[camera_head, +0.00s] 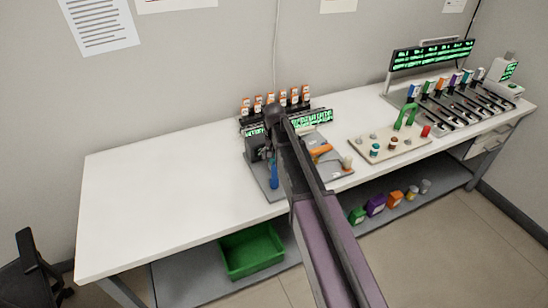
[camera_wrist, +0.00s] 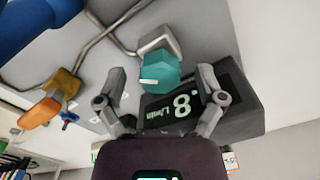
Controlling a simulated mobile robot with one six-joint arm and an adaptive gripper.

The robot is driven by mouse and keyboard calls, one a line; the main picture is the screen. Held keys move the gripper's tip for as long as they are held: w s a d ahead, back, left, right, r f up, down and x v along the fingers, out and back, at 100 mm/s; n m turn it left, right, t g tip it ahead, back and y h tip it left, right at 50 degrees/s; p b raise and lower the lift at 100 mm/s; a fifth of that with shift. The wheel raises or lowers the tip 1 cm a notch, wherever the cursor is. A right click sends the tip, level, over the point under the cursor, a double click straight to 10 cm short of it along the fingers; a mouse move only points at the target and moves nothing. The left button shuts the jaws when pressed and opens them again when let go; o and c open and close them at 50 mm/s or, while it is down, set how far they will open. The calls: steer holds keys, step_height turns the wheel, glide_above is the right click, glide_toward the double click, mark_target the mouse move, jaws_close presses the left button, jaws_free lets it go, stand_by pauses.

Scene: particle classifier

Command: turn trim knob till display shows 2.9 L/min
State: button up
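In the wrist view a teal faceted knob (camera_wrist: 155,68) with a white mark sits on a grey fitting with metal pipes; I take it for the trim knob. My gripper (camera_wrist: 160,76) is open, one finger on each side of the knob, with gaps between. A dark display box (camera_wrist: 250,112) beside the knob shows white characters. An 8, a dot and "L/min" are legible; a finger covers part of the display, so the full reading cannot be told. In the head view my arm hides the knob and the gripper's fingers.
The wrist view shows an orange-yellow valve part (camera_wrist: 42,110) and a large blue part (camera_wrist: 30,25) at the left. In the head view, a beige board (camera_head: 400,148) with small pegs stands right of the apparatus. The white table (camera_head: 150,190) is clear at left.

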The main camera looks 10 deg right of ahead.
steer(key=c, duration=1.1)
steer(key=shift+n, duration=0.7)
steer(key=o, duration=1.1)
steer(key=shift+o, duration=0.2)
steer(key=shift+m, duration=0.5)
